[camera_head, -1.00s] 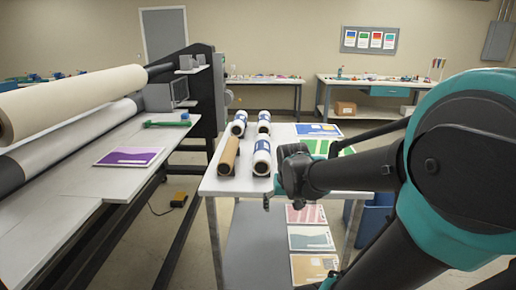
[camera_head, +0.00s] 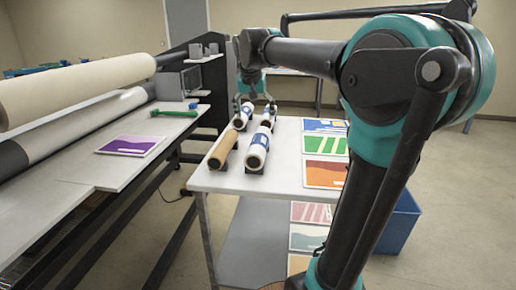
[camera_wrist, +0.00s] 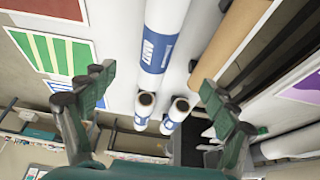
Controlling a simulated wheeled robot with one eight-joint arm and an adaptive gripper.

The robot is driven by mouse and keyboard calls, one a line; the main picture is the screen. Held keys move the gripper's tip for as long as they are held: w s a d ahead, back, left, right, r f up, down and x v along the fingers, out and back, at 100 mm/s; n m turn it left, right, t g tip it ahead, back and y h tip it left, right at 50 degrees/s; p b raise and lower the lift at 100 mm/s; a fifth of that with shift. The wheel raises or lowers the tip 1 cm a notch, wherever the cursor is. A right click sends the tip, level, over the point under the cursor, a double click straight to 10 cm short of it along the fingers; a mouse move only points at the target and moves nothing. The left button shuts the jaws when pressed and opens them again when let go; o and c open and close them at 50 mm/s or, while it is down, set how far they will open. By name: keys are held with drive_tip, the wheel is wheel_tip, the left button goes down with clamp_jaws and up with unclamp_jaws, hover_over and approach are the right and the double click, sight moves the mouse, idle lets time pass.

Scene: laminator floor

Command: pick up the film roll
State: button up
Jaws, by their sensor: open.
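Several rolls lie on the white table (camera_head: 293,182). A white roll with a blue label (camera_head: 258,150) is front right, and a brown roll (camera_head: 223,150) is front left. Behind them lie a back-left white roll (camera_head: 242,117) and a back-right white roll (camera_head: 268,119), both with blue labels. My gripper (camera_head: 255,103) is open and empty, pointing down over the back pair. In the wrist view, the back pair's ends (camera_wrist: 145,104) show between my spread fingers; the front white roll (camera_wrist: 163,35) and brown roll (camera_wrist: 234,38) lie beyond. I cannot tell which white roll is meant.
Colored print sheets (camera_head: 325,144) lie on the table's right side. A blue bin (camera_head: 398,222) stands on the floor to the right. The laminator with its large roll (camera_head: 75,90) and bench is at left, holding a green tool (camera_head: 173,113) and a purple print (camera_head: 130,145).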

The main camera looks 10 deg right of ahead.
sight(258, 141)
drive_tip(key=x, duration=1.1)
drive_tip(key=shift+w+d+f, duration=0.1)
drive_tip(key=shift+w+f, duration=0.05)
drive_tip(key=shift+f, duration=0.15)
drive_tip(key=shift+s+x, duration=0.15)
drive_tip(key=shift+x, duration=1.15)
drive_tip(key=shift+s+x, duration=0.15)
drive_tip(key=shift+x, duration=1.15)
drive_tip(key=c, duration=1.7)
